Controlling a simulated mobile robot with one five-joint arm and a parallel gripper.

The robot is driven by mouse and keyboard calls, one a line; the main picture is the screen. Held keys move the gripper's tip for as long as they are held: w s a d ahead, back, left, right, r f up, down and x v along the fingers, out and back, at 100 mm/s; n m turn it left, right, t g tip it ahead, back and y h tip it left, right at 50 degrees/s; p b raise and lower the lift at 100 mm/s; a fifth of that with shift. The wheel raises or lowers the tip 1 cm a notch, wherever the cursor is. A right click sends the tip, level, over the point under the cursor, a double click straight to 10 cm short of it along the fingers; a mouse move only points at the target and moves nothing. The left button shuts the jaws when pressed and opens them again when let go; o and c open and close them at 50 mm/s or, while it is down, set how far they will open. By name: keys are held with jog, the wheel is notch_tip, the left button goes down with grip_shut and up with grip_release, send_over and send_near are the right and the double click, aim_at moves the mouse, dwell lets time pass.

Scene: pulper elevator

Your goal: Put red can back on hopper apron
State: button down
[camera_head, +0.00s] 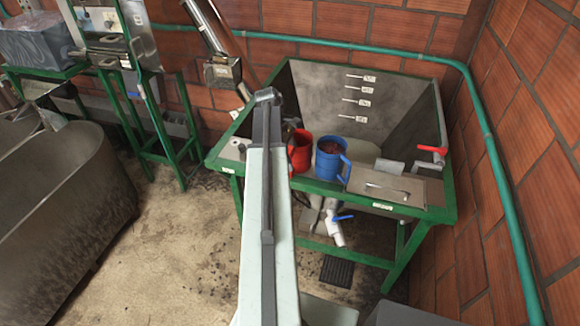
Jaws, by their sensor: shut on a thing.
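The red can (301,154) is upright at the front side of the hopper (412,117), just left of the blue can. Its left part is hidden behind my arm. My gripper (291,124) shows only in part beside my arm, at the top of the red can, and is shut on it. The fingertips are too hidden to make out. The metal hopper apron (418,194) runs along the hopper's front edge. I cannot tell whether the red can's base touches the apron.
The blue can (331,161) with dark contents stands close to the red can's right. A small metal tool (387,189) lies on the apron. A red-handled valve (432,150) is at the hopper's right. A blue-handled valve (342,217) hangs below. A large metal tank (70,205) stands left.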

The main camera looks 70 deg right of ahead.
jog(key=shift+r, duration=0.1)
jog(key=c, duration=0.5)
grip_release()
jog(key=p+v, duration=0.7)
jog(key=shift+r, duration=0.2)
